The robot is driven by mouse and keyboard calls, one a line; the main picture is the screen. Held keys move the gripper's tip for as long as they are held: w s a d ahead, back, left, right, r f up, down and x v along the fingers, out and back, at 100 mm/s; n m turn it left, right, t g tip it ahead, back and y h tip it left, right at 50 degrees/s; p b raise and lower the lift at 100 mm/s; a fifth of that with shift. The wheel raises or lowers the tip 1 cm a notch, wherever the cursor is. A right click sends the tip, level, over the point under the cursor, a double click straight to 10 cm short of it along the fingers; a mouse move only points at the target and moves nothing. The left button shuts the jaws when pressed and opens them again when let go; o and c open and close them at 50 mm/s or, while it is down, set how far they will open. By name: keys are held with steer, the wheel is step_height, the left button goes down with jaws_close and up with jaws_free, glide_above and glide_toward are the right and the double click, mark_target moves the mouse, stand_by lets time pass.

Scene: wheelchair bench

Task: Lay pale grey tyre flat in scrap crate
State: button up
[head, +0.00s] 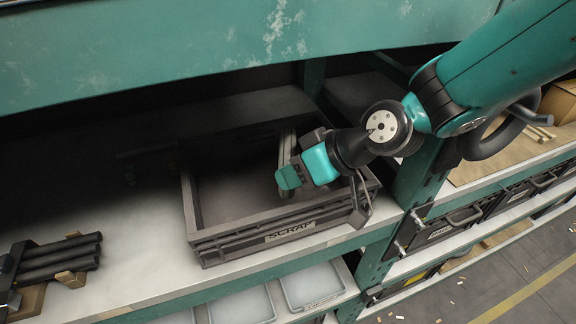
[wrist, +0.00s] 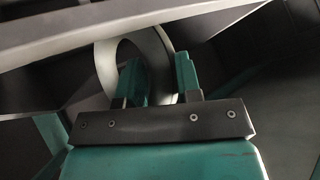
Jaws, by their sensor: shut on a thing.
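The scrap crate (head: 230,244) is a dark open box marked SCRAP on the shelf in the head view. My gripper (head: 286,178) reaches into the space over its right half. In the wrist view my gripper (wrist: 160,78) is shut on the pale grey tyre (wrist: 106,62), with the ring's right side between the fingers. The tyre looks tilted up on edge, not flat. In the head view it shows as a narrow pale band (head: 286,148) beside the fingers. Whether it touches the crate is unclear.
A shelf beam (head: 230,40) runs above the crate, and a teal post (head: 412,185) stands to its right. Dark rods (head: 60,258) rest on a holder at the far left. Drawers (head: 450,222) line the right.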

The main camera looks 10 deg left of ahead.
steer(key=shift+f+b, duration=1.25)
steer(key=shift+f, duration=0.15)
steer(key=shift+f, duration=0.15)
steer(key=o, duration=1)
steer(key=w+b+v, duration=0.1)
steer(key=b+v, duration=0.3)
steer(key=v, duration=0.8)
steer(key=s+d+m+h, duration=0.1)
steer(key=s+d, duration=0.3)
steer(key=s+d+m+h, duration=0.2)
steer(key=s+d, duration=0.2)
steer(key=s, duration=0.1)
steer(key=s+d+m+g+h, duration=0.1)
steer(key=s+d+h, duration=0.1)
steer(key=s+d, duration=0.2)
steer(key=shift+s+d+m, duration=0.3)
steer(key=shift+s+d, duration=0.05)
steer(key=shift+s, duration=0.05)
